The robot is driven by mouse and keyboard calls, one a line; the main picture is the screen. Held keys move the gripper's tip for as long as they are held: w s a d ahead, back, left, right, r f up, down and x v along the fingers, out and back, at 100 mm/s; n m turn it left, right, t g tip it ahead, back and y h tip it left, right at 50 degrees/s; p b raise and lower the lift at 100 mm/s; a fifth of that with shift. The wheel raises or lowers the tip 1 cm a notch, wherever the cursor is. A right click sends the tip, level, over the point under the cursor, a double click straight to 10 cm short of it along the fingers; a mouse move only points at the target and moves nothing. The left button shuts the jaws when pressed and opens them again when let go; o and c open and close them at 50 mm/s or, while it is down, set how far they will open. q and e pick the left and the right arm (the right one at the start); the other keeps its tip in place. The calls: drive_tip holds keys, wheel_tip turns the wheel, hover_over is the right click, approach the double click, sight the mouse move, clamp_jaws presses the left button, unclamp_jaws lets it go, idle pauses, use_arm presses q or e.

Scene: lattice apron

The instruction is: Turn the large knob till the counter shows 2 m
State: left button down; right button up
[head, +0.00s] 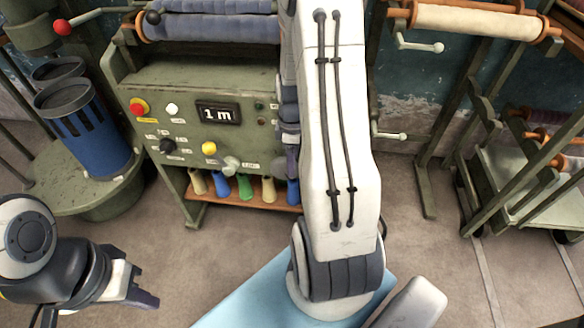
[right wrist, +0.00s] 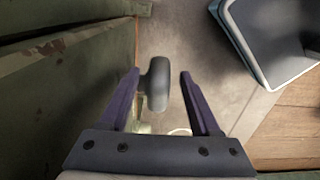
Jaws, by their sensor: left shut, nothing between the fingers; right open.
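The green machine's panel (head: 190,125) carries a counter (head: 219,114) that reads "1 m" in the head view. In the right wrist view a thick dark grey knob (right wrist: 158,92), seemingly the large knob, sticks out from the green panel at left. My right gripper (right wrist: 160,76) is open with its purple fingers on either side of this knob, the left finger very close to it and a gap at the right. In the head view my right arm hides that part of the panel. My left gripper (head: 146,297) is shut and empty, low at the left, away from the machine.
Blue bins (head: 85,130) stand left. A shelf of coloured cones (head: 245,188) lies below. A cart stands right. Floor in front is partly open.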

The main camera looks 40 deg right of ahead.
drive_tip(key=shift+f, duration=1.1)
clamp_jaws()
drive_tip(key=shift+b, duration=0.3)
